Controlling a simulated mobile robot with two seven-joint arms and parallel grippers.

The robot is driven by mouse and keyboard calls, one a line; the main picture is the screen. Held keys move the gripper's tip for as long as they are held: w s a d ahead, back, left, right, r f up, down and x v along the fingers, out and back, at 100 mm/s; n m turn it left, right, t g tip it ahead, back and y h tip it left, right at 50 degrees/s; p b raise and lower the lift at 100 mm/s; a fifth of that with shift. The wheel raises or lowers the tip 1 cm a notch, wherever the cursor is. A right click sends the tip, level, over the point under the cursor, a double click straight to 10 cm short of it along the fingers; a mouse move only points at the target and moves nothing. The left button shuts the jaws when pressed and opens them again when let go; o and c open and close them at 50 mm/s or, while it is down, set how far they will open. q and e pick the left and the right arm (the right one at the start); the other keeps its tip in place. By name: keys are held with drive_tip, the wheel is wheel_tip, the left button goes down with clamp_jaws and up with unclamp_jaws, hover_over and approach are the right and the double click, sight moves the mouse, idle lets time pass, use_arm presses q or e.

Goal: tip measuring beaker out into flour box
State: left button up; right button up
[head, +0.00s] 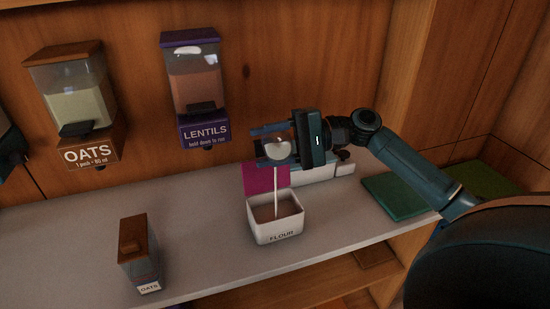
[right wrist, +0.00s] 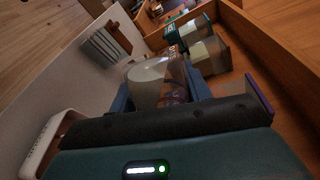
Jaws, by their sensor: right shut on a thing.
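My right gripper (head: 264,146) is shut on the measuring beaker (head: 278,150), a small clear cup with white contents, and holds it tilted above the flour box. A thin white stream falls from the beaker into the flour box (head: 263,235), an open white box labelled FLOUR on the counter. The box holds brownish contents. In the right wrist view the beaker (right wrist: 147,87) sits between the fingers with white material inside. My left gripper is not in view.
An OATS dispenser (head: 72,100) and a LENTILS dispenser (head: 195,85) hang on the wooden wall. A small oats box (head: 138,255) stands on the grey counter (head: 195,225). A magenta panel (head: 262,177) is behind the flour box. A green mat (head: 400,197) lies to the right.

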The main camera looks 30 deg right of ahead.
drive_tip(key=shift+w+d+r+m+y, duration=0.15)
drive_tip(key=shift+w+r+m, duration=0.15)
drive_tip(key=shift+m, duration=0.45)
drive_tip(key=shift+w+d+r+m+y, duration=0.15)
drive_tip(key=shift+w+m, duration=0.15)
drive_tip(key=shift+m, duration=0.4)
drive_tip(key=shift+w+d+r+m+y, duration=0.15)
drive_tip(key=shift+w+r+m, duration=0.15)
drive_tip(key=shift+m, duration=0.45)
idle(1.5)
drive_tip(key=shift+f, duration=0.1)
